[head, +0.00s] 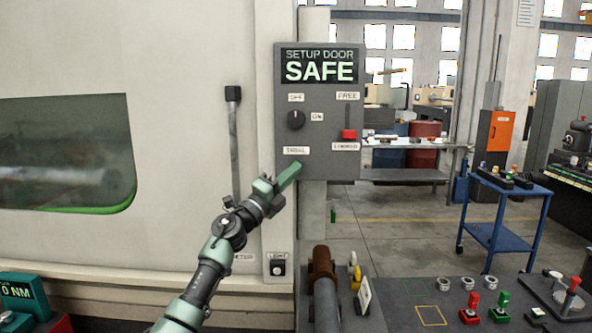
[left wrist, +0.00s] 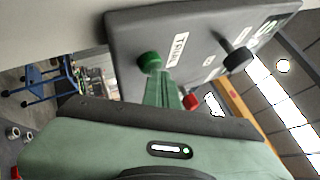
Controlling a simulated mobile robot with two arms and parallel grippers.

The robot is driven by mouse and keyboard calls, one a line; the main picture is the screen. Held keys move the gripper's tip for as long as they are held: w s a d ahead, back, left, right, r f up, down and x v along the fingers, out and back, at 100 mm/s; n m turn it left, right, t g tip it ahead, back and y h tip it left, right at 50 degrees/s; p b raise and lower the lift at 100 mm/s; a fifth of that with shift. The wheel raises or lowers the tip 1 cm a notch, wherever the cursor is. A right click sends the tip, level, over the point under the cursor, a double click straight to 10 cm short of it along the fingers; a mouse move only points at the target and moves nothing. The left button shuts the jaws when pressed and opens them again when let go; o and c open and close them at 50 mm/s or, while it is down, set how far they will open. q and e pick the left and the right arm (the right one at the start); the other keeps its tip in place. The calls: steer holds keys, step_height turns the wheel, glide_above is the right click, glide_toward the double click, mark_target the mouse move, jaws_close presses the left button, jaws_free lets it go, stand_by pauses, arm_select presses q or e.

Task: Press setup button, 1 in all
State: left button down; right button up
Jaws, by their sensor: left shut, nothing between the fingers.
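A grey control panel (head: 318,190) has a display (head: 319,66) reading SETUP DOOR SAFE. My left gripper (head: 292,174) is shut and empty, with its tips at the panel's lower left, just below the TRIAL label (head: 296,151). In the left wrist view, the shut green fingers (left wrist: 163,76) point at a round green button (left wrist: 151,62) by that label. I cannot tell whether they touch it. The gripper hides this button in the head view. A small label (head: 243,257), seemingly ending in "ETUP", sits lower down beside my arm; no button is clear there. My right gripper is out of view.
The panel also carries a dark rotary knob (head: 296,120) and a red slider (head: 349,134). A LIGHT button (head: 278,269) sits below. A vertical door handle (head: 234,145) stands left of the panel. A bench with small items (head: 437,314) is at lower right.

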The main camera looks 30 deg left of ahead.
arm_select(q)
steer(key=shift+s+d+p, duration=0.45)
steer(key=shift+s+p, duration=0.3)
steer(key=shift+s, duration=0.1)
steer(key=shift+s+d+p, duration=0.45)
steer(key=shift+s+p, duration=0.1)
steer(key=shift+s, duration=0.15)
steer(key=shift+s+d+p, duration=0.45)
steer(key=shift+s+p, duration=0.05)
steer(key=shift+s, duration=0.25)
steer(key=shift+s+d+p, duration=0.45)
steer(key=shift+s+p, duration=0.1)
steer(key=shift+s, duration=0.15)
